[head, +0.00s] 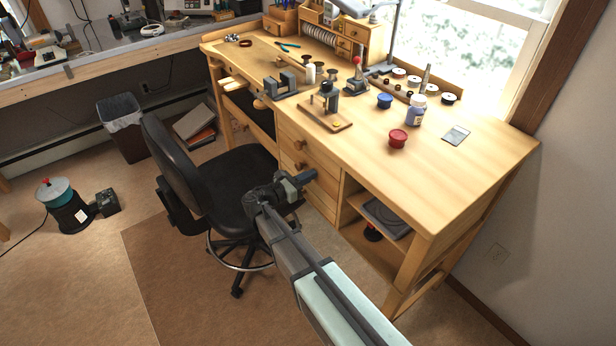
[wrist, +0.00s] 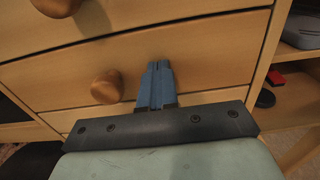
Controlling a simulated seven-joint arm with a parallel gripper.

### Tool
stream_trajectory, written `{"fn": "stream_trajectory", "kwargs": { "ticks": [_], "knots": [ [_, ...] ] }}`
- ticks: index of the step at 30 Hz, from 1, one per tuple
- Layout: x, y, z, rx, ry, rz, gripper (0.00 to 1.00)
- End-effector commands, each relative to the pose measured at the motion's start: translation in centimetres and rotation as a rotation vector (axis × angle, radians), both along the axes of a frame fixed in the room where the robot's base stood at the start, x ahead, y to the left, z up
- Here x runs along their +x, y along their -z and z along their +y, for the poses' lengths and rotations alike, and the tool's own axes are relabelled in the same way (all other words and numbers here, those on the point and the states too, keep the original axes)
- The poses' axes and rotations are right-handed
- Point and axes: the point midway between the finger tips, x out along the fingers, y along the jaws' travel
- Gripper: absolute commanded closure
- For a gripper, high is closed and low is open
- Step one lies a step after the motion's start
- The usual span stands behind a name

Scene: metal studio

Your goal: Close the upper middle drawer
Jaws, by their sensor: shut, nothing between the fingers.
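A stack of wooden drawers (head: 322,190) with round knobs is set into the front of the workbench. In the wrist view, one drawer front (wrist: 212,68) with a round wooden knob (wrist: 107,87) fills the middle. It looks close to flush with its neighbours; I cannot tell whether a small gap is left. My gripper (head: 309,177) is in front of the stack. In the wrist view, its blue fingers (wrist: 160,66) are together and empty, right of the knob and pointing at this drawer front. I cannot tell whether the fingertips touch it.
A black swivel chair (head: 225,185) stands left of my arm, close to the drawers. An open shelf (head: 365,250) is right of the stack. The bench top (head: 470,165) holds tools, a red jar (head: 397,139) and a bottle (head: 416,112).

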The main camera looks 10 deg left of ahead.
Motion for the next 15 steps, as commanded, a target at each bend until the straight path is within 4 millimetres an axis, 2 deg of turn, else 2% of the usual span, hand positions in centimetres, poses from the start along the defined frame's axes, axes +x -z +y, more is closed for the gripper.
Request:
{"fn": "stream_trajectory", "kwargs": {
  "ticks": [1,5,15],
  "knots": [
    [0.2,-0.1,0.0,-0.003,0.0,-0.004,1.0],
    [-1.1,-0.1,1.3,-0.002,-0.001,-0.004,1.0],
    [-5.8,-0.1,6.0,-0.001,-0.005,-0.001,1.0]
  ]
}}
